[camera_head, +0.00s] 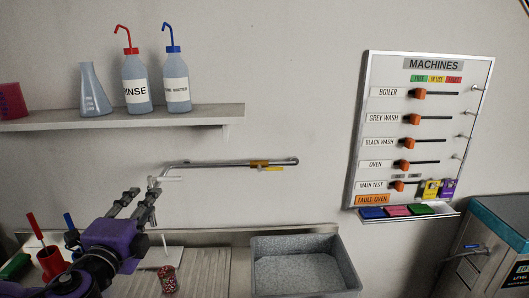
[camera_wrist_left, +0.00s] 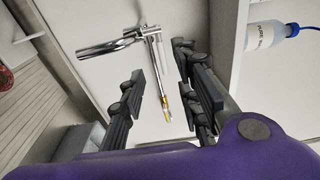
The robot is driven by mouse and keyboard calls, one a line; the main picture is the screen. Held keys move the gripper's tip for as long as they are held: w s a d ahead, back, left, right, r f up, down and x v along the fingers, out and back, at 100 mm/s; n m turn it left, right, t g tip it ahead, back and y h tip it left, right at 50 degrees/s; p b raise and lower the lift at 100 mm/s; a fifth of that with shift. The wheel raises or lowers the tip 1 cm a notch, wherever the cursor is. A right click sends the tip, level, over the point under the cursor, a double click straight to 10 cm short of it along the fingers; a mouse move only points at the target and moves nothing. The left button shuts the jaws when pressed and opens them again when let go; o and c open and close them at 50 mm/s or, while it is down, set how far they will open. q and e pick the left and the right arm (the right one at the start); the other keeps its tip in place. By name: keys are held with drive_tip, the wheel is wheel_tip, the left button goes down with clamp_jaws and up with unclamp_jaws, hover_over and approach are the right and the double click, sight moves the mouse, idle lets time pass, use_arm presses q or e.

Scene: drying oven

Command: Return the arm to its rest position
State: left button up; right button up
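My left gripper (camera_head: 143,196) is purple with black fingers and reaches up over the counter in the head view. Its fingers are apart with nothing between them. In the wrist view the left gripper (camera_wrist_left: 180,85) shows the same open gap. The metal wall tap (camera_head: 225,164) is behind the fingertips. In the wrist view the tap (camera_wrist_left: 120,45) shows past the fingers, with its brass part (camera_wrist_left: 164,103) in the gap. I cannot tell whether the fingertips touch the tap. My right gripper is in neither view.
A shelf (camera_head: 120,118) above holds a flask (camera_head: 93,92) and two wash bottles (camera_head: 136,85). A grey basin (camera_head: 300,265) is right of the arm. A red cup (camera_head: 51,262) and a small patterned jar (camera_head: 168,279) are near the arm. A machines board (camera_head: 420,130) hangs right.

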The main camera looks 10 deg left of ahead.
use_arm(q)
drive_tip(key=s+a+f+n+g+y, duration=0.1)
drive_tip(key=s+f+n+g, duration=0.4)
drive_tip(key=f, duration=0.5)
drive_tip(key=s+f+n+g+y, duration=0.2)
drive_tip(key=s+f+n+g, duration=0.15)
drive_tip(key=s+f, duration=0.6)
drive_tip(key=s+d+f+n+g+h, duration=0.5)
drive_tip(key=s+d+f+n+g, duration=0.25)
drive_tip(key=s+d+f, duration=0.9)
drive_tip(key=w+d+f+t, duration=0.1)
drive_tip(key=w+f+t, duration=0.1)
drive_tip(key=f, duration=0.3)
drive_tip(key=w+d+f+t+h, duration=0.1)
drive_tip(key=w+f+t, duration=0.2)
drive_tip(key=f+t, duration=0.2)
drive_tip(key=shift+w+f, duration=0.3)
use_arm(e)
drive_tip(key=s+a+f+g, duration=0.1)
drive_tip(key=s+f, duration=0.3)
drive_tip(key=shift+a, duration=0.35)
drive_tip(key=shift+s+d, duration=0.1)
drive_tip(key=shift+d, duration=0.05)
